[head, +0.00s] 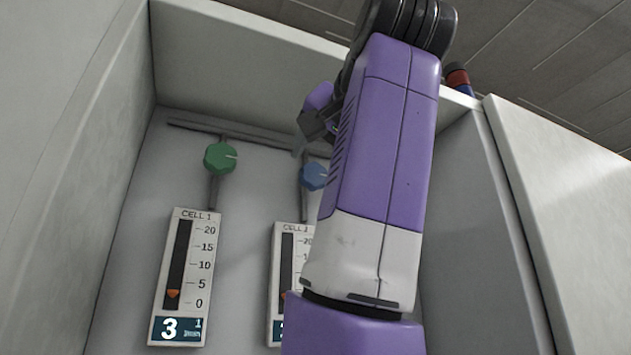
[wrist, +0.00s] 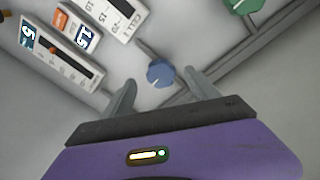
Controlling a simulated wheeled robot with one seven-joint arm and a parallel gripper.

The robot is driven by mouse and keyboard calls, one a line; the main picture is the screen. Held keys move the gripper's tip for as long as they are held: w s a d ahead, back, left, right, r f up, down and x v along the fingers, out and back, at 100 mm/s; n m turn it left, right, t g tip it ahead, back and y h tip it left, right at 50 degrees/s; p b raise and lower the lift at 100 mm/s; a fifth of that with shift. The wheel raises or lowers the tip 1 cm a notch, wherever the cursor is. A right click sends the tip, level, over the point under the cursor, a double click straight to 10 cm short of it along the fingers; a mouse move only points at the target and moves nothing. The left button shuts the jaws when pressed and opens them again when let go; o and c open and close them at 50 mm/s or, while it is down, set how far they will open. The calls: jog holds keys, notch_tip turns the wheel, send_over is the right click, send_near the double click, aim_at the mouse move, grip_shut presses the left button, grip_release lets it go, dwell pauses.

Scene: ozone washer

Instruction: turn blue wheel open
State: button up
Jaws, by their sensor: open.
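The blue wheel (head: 313,176) is a small knob on a grey pipe on the back panel, partly covered by my arm in the head view. In the wrist view the blue wheel (wrist: 160,73) shows whole, with a pale mark on its lower edge. My gripper (wrist: 164,88) is open and empty, its two fingers on either side of the wheel in the picture. I cannot tell how far the fingertips are from it. In the head view my gripper (head: 303,143) is just above the wheel, mostly hidden by the arm.
A green wheel (head: 220,158) sits on the pipe to the left. A gauge reading 3 (head: 182,278) hangs below it, and a second gauge (head: 287,275) is partly behind my arm. White walls enclose the recess at left, top and right (head: 468,200).

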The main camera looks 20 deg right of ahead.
jog(key=shift+s+a, duration=0.15)
jog(key=shift+s, duration=1)
